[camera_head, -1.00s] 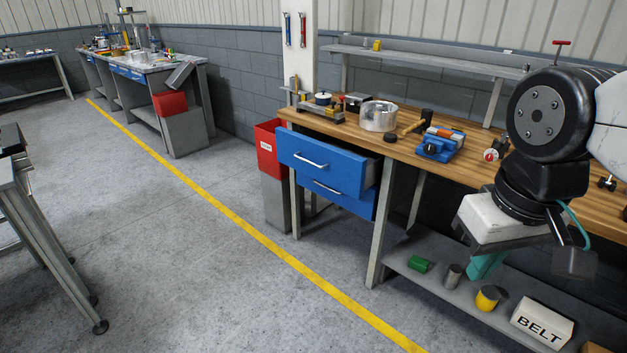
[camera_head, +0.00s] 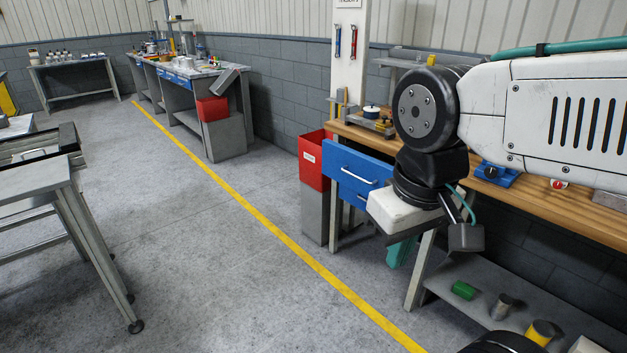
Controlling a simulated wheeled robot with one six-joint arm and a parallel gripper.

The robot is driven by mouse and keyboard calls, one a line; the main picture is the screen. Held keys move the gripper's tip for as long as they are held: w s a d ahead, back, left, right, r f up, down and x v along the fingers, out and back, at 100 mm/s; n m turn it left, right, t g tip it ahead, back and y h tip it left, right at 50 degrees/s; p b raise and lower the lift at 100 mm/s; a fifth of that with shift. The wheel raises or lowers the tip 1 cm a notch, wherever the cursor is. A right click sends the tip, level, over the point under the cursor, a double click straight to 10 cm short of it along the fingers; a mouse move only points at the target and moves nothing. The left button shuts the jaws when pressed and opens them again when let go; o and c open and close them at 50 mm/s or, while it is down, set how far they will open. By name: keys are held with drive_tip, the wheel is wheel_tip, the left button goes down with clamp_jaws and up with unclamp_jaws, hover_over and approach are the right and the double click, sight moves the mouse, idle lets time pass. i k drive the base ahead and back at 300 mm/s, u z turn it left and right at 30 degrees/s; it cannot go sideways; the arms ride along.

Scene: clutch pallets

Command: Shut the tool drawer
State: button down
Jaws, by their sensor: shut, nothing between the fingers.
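The blue upper drawer (camera_head: 345,165) of the wooden-topped bench shows its front and pale bar handle. It stands out from the bench; its right part is hidden behind my arm. A second blue drawer front (camera_head: 351,197) shows just below, mostly hidden. I cannot tell from the picture which one is the tool drawer. My gripper (camera_head: 402,252) hangs under my wrist with its teal fingers pointing down, shut and empty. In the picture it is to the right of and below the drawer fronts. I cannot see it touching either one.
A red bin (camera_head: 313,160) stands left of the drawers on a grey box. A grey metal table (camera_head: 40,185) is at the left. The floor around the yellow line (camera_head: 270,230) is clear.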

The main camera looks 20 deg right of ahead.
sight(359, 167)
drive_tip(key=z, duration=0.15)
drive_tip(key=i, duration=1)
drive_tip(key=z, duration=0.55)
